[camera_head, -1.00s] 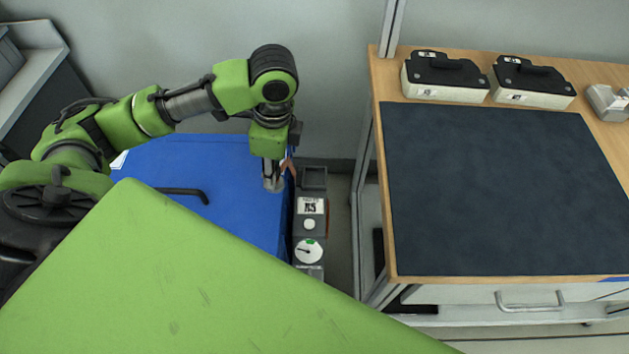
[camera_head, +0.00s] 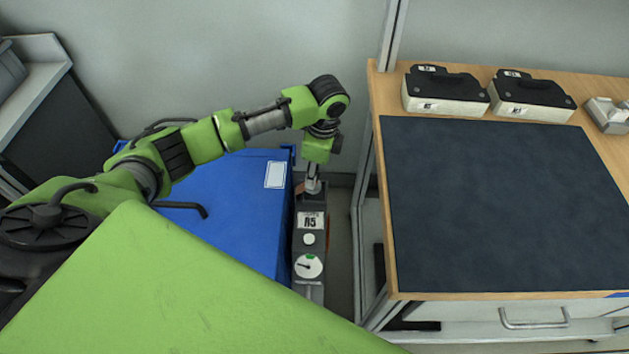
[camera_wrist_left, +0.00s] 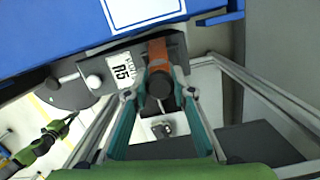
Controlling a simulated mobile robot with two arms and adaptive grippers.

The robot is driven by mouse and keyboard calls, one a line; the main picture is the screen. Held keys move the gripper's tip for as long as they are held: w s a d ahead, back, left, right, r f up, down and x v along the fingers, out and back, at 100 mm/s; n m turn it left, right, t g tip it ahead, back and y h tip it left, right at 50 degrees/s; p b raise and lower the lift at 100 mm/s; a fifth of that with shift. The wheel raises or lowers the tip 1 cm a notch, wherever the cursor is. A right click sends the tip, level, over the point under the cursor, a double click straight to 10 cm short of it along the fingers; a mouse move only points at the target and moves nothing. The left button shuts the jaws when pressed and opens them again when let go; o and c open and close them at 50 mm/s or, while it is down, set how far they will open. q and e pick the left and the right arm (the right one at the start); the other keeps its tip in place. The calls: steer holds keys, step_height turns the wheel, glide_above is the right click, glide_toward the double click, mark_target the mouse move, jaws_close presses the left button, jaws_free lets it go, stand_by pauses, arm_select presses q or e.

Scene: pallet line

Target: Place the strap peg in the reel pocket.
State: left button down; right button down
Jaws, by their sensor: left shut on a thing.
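My left gripper (camera_head: 312,186) points down over the far end of the grey strapping unit (camera_head: 309,240) labelled R5. In the left wrist view its teal fingers (camera_wrist_left: 159,94) are shut on a dark, round-ended piece (camera_wrist_left: 160,85), which looks like the strap peg. An orange-brown part (camera_wrist_left: 157,50) shows right behind it, over the unit's end; I cannot tell which it belongs to. The gripper covers the reel pocket area, so I cannot tell whether the peg is in the pocket or above it.
A blue box (camera_head: 235,225) stands close along the unit's left side, with a black bent handle (camera_head: 188,206). To the right is a wooden bench (camera_head: 388,95) with a dark mat (camera_head: 500,200) and two black-topped cases (camera_head: 445,90) (camera_head: 532,95). A metal post stands beside the bench.

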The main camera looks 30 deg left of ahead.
mark_target(320, 184)
arm_select(q)
steer(key=shift+w+d+f, duration=0.1)
steer(key=shift+w+f, duration=0.2)
steer(key=shift+f, duration=0.05)
step_height(320, 184, down, 3)
steer(key=shift+w+f, duration=0.1)
steer(key=shift+f, duration=0.1)
steer(key=c, duration=1.7)
jaws_free()
steer(key=r, duration=0.4)
steer(key=d+r, duration=0.1)
steer(key=r, duration=0.7)
steer(key=shift+w+d+r, duration=0.1)
steer(key=shift+w+d, duration=0.05)
steer(key=shift+d, duration=0.05)
